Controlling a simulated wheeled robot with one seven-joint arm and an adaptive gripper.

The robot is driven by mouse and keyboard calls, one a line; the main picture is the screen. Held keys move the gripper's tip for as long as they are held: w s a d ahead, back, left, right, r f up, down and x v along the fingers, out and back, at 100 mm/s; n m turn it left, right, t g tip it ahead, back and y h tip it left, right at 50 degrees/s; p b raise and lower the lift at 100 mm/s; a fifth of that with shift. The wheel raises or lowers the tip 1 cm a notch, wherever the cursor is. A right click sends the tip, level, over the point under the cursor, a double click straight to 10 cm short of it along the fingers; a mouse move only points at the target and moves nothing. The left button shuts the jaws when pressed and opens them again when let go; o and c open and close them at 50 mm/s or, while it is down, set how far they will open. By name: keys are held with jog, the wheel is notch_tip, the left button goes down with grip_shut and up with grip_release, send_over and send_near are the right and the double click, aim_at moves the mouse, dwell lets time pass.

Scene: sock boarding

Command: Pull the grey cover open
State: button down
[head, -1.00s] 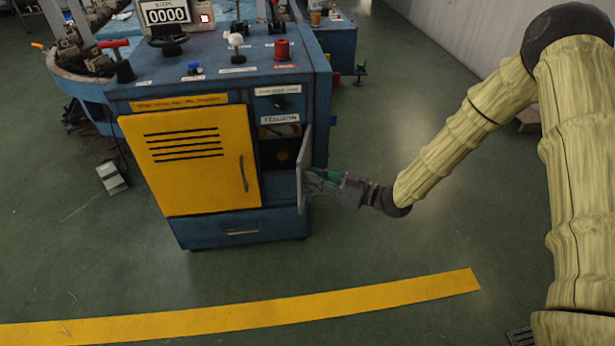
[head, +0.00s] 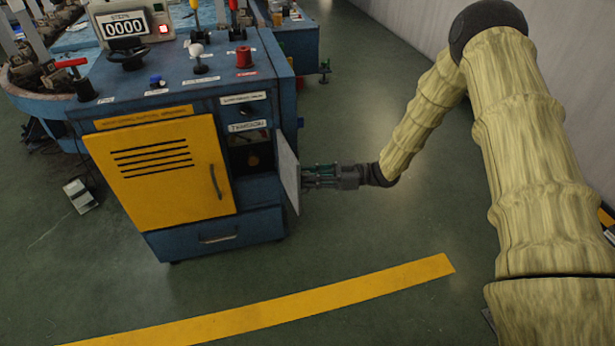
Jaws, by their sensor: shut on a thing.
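The grey cover (head: 288,172) is a thin panel on the right part of the blue machine cabinet's front. It stands swung out from the cabinet, seen nearly edge-on. The opening (head: 252,152) behind it shows a dark recess below the tension label. My gripper (head: 308,175) is at the right side of the cover, shut on it. The exact contact of the fingertips is partly hidden by the cover.
The blue cabinet (head: 262,222) has a yellow louvred door (head: 165,170) left of the opening and a drawer (head: 215,236) below. Knobs and levers stand on top. A yellow floor stripe (head: 350,290) lies in front. The floor right of the cabinet is clear.

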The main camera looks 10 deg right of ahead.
jog(key=shift+w+r, duration=0.35)
jog(key=shift+w, duration=0.1)
jog(key=c, duration=1.5)
grip_release()
jog(key=shift+a, duration=0.1)
jog(key=shift+c, duration=0.2)
jog(key=shift+f, duration=0.15)
jog(key=shift+s+f, duration=0.1)
jog(key=shift+s, duration=0.05)
jog(key=shift+d, duration=0.2)
jog(key=d, duration=0.7)
jog(key=s+d, duration=0.1)
jog(key=d, duration=0.3)
jog(key=shift+s+d, duration=0.1)
jog(key=shift+d, duration=0.25)
